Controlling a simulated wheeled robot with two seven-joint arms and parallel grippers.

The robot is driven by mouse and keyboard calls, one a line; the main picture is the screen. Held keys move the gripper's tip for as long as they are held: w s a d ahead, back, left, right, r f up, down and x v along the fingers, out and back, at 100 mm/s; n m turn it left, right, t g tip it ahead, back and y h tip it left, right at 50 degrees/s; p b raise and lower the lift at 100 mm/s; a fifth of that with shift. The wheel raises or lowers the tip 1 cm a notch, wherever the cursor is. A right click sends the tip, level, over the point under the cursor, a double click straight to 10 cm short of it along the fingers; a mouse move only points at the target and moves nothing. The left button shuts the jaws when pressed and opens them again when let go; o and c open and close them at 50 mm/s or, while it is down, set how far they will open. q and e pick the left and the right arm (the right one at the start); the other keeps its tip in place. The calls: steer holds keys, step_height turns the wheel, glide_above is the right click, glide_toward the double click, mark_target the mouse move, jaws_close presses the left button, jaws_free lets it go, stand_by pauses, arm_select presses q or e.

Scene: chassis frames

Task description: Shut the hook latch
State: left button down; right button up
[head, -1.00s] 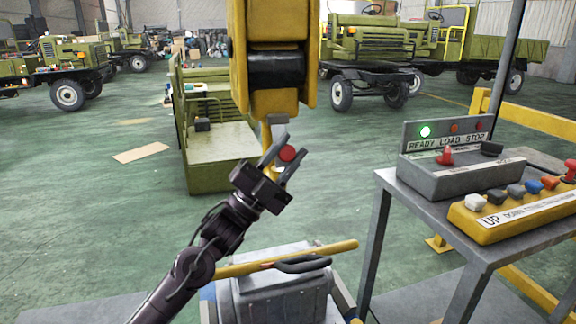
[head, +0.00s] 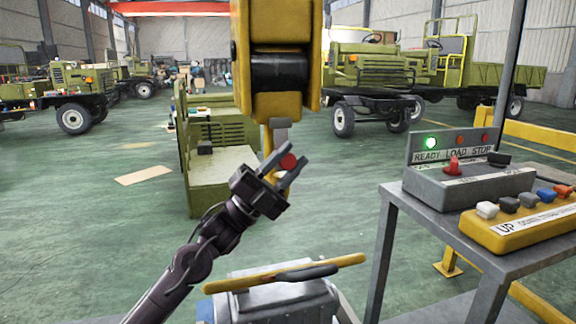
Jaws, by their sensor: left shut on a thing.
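A large yellow hook block (head: 284,110) hangs from above in the upper middle of the head view. A grey latch piece (head: 279,123) shows just under it, with part of the yellow hook (head: 267,142) below. My left gripper (head: 282,162) reaches up from the lower left, just below the block. Its fingers are closed on a small red knob (head: 288,161). The gripper hides most of the hook's lower part, so I cannot tell how the latch meets the hook tip. My right gripper is not in view.
A grey case (head: 275,303) with a yellow bar (head: 232,284) and dark handle stands below the gripper. At right, a metal table (head: 425,215) carries a grey READY LOAD STOP box (head: 465,183) and a yellow button box (head: 520,232). Green trucks (head: 385,75) stand behind.

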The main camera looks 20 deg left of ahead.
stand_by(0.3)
arm_select(q)
steer(key=c, duration=1.1)
jaws_free()
steer(key=shift+f, duration=0.1)
steer(key=b+v, duration=0.1)
steer(key=v, duration=0.6)
steer(key=shift+s+a+f, duration=0.15)
steer(key=shift+a+f, duration=0.05)
steer(key=shift+a, duration=0.1)
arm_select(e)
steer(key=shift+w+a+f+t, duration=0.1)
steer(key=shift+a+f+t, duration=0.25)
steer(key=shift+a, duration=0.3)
